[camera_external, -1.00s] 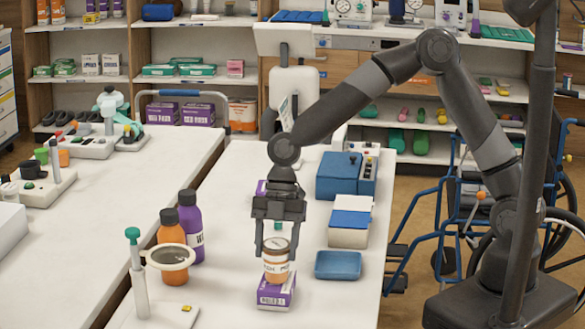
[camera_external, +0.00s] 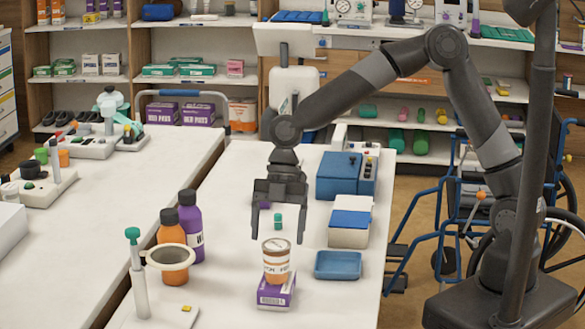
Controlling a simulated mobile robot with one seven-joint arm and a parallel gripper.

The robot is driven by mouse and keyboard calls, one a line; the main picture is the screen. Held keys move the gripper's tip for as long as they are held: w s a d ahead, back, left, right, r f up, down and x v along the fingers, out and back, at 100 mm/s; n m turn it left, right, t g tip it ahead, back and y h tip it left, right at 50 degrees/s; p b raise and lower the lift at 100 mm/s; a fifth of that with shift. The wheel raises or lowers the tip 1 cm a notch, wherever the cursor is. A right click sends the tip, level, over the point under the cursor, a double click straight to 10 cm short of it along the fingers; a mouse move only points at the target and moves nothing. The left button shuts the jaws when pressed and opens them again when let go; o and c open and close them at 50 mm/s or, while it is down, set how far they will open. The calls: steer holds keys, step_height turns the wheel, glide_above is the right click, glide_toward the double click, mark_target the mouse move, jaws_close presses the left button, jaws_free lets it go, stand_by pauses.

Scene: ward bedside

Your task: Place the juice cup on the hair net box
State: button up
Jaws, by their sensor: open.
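The juice cup (camera_external: 277,262), a small white and orange cup with a brownish lid, stands upright on top of a purple and white box (camera_external: 276,292), which I take to be the hair net box. The box lies flat on the white table. My gripper (camera_external: 276,238) is open and empty, its fingers pointing down, above and slightly behind the cup. The fingertips look clear of the cup. The box's label is too small to read surely.
Left of the box stand an orange bottle (camera_external: 172,240), a purple bottle (camera_external: 191,228) and a stand with a ring (camera_external: 171,257). A blue tray (camera_external: 338,265) lies to the right. Blue-and-white boxes (camera_external: 348,228) stand behind it. A small green item (camera_external: 278,220) is behind my gripper.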

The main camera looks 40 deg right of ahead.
steer(key=v, duration=0.8)
steer(key=shift+r, duration=0.2)
steer(key=w+d+r+m+t+h, duration=0.1)
steer(key=d+r+m+t, duration=0.15)
steer(key=d+m, duration=0.75)
steer(key=w+d+r+m+t+h, duration=0.1)
steer(key=d+r+m+t+h, duration=0.2)
steer(key=d, duration=1.3)
steer(key=s+d+m+t, duration=0.1)
steer(key=s+d+m, duration=0.4)
steer(key=d, duration=0.4)
steer(key=s+d+m+t, duration=0.2)
steer(key=s+d+m, duration=0.3)
steer(key=d+m, duration=0.3)
steer(key=shift+d+m, duration=0.3)
steer(key=shift+d, duration=0.5)
steer(key=shift+s, duration=0.1)
